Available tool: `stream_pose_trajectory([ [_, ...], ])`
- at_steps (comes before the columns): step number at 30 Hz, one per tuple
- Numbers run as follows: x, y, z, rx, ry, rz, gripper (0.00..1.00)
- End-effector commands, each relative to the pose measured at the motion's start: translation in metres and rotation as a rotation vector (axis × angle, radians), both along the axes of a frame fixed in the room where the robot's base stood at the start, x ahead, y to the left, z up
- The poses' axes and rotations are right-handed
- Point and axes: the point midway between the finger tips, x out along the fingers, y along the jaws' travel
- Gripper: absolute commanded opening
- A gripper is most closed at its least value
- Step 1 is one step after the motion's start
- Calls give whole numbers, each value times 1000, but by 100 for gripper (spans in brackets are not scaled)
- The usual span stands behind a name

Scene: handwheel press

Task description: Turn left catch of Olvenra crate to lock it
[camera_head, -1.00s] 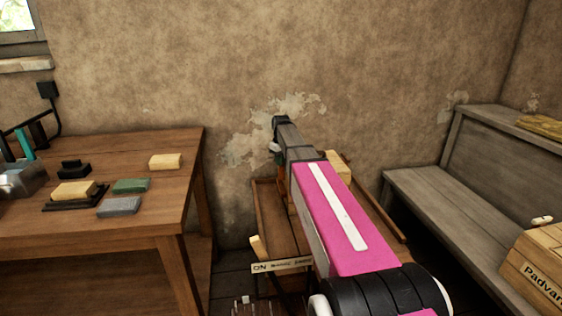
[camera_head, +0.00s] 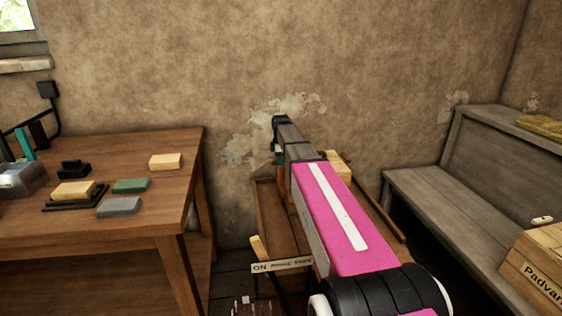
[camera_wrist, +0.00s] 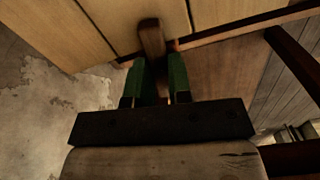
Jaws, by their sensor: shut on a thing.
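In the wrist view, my gripper (camera_wrist: 158,76) has its two green fingers on either side of a dark brown wooden catch (camera_wrist: 151,37) and is shut on it. The catch's rounded end sticks out beyond the fingertips and overlaps the edge of pale planks. These planks (camera_wrist: 100,22) belong to a crate; no name shows on them. In the head view my pink and grey arm covers most of the crate, and only a pale wooden corner (camera_head: 338,168) shows beside it. The catch cannot be made out there.
A brown stand (camera_head: 268,215) lies under my arm, close to the wall. A wooden table (camera_head: 120,210) with several blocks is at left. A grey bench (camera_head: 440,195) at right bears a crate marked "Padvar..." (camera_head: 540,270), cut off by the frame.

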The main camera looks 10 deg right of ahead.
Motion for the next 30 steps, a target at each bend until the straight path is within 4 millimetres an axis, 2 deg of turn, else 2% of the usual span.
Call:
stream_pose_trajectory([
  [12, 0, 0, 1, 0, -1, 171, 0],
  [28, 0, 0, 1, 0, -2, 192, 0],
  [29, 0, 0, 1, 0, -2, 192, 29],
  [30, 0, 0, 1, 0, -1, 192, 42],
])
